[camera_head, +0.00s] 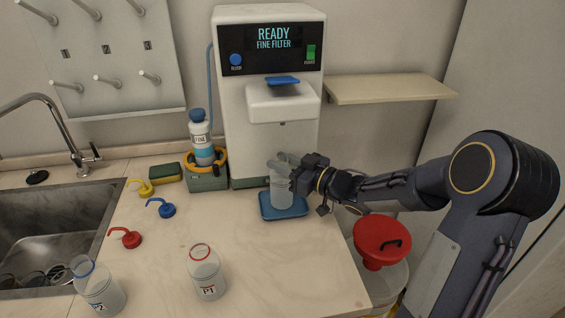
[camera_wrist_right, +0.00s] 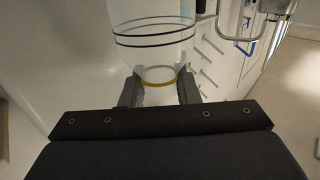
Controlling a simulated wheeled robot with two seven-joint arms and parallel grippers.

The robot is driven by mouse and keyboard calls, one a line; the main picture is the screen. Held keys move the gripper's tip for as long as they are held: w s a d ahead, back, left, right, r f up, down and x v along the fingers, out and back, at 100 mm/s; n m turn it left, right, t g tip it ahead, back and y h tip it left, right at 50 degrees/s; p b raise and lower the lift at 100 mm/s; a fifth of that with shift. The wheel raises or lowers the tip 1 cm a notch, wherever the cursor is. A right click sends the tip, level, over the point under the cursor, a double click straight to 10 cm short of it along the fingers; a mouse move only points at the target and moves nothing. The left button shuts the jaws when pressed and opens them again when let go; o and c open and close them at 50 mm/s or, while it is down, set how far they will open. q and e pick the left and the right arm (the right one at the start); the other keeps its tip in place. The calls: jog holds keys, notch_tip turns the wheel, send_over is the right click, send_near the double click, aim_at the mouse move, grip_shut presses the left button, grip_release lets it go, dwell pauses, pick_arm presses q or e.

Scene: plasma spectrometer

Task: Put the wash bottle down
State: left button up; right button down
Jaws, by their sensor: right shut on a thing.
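My right gripper (camera_head: 291,170) is shut on a clear wash bottle (camera_head: 281,190) under the dispenser head of the white machine. The bottle is roughly upright over a blue tray (camera_head: 268,211); I cannot tell whether its base touches the tray. In the right wrist view, the fingers (camera_wrist_right: 160,92) sit on either side of the bottle (camera_wrist_right: 150,30) near its yellow ring. A red-ringed bottle (camera_head: 206,275) and a blue-ringed bottle (camera_head: 98,292) stand open on the counter. My left gripper is not in view.
The machine (camera_head: 270,100) reads READY, FINE FILTER. Yellow (camera_head: 142,188), blue (camera_head: 161,208) and red (camera_head: 126,238) spout caps lie on the counter (camera_head: 270,270). A sink (camera_head: 45,220) is at left, a red-funnelled container (camera_head: 380,240) at right. The counter's front right is clear.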

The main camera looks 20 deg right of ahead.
jog(key=shift+f, duration=0.15)
jog(key=c, duration=1.1)
grip_release()
